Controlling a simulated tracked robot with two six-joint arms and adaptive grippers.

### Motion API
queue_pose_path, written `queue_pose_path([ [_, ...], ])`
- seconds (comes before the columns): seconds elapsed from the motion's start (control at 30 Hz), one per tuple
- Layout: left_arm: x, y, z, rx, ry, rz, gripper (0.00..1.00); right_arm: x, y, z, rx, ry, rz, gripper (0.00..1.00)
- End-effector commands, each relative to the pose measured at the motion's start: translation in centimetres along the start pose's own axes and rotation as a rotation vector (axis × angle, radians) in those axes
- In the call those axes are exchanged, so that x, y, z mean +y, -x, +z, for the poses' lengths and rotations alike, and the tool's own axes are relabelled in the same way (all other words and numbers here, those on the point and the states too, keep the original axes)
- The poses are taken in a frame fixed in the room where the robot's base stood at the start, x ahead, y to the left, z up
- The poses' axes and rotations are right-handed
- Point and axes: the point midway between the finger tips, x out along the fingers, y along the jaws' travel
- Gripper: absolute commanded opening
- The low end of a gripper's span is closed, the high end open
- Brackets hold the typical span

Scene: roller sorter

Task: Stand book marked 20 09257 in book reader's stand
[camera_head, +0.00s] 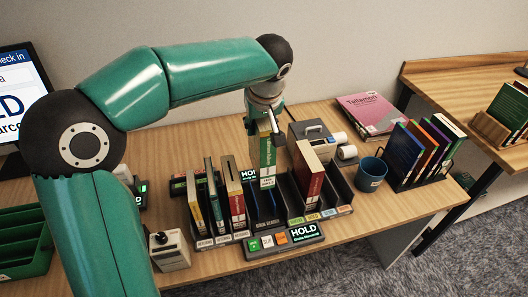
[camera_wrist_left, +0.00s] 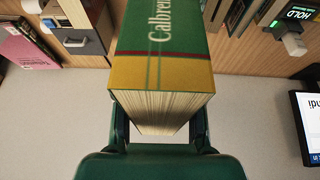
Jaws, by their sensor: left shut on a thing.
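My left gripper (camera_head: 267,128) is shut on a green book (camera_head: 267,155) with a yellow band, holding it upright over the back of the rack. In the left wrist view the same book (camera_wrist_left: 165,45) sits between the fingers (camera_wrist_left: 160,125), with its page edges towards me and "Calbre" on its spine. I cannot read a number on it. My right gripper is not in view.
Upright books (camera_head: 234,195) fill slots left of the stand; a red book (camera_head: 307,170) stands to its right. A HOLD panel (camera_head: 305,233) lies in front. A blue mug (camera_head: 371,174), a book rack (camera_head: 410,180) and a pink book (camera_head: 370,112) are further right.

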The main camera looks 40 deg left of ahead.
Motion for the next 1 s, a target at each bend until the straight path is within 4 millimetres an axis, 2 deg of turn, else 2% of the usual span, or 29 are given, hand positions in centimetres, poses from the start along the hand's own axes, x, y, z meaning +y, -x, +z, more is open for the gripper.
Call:
queue_pose_path([
  [0.03,-0.1,-1.6,0.7,-0.001,-0.001,-0.002,0.00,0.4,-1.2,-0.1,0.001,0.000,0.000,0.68],
  [0.1,-0.1,-3.2,1.3,-0.001,-0.001,-0.002,0.00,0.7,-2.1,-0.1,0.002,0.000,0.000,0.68],
  [0.23,0.1,-5.2,2.2,-0.001,-0.003,0.000,0.00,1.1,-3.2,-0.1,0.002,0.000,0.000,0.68],
  [0.57,0.2,-7.0,3.0,0.000,-0.006,0.002,0.00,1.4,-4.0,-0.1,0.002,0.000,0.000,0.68],
  [0.77,0.2,-8.8,3.8,0.000,-0.007,0.002,0.00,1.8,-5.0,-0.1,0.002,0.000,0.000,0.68],
  [1.0,0.2,-11.5,4.9,0.001,-0.007,0.004,0.00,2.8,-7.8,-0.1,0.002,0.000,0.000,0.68],
])
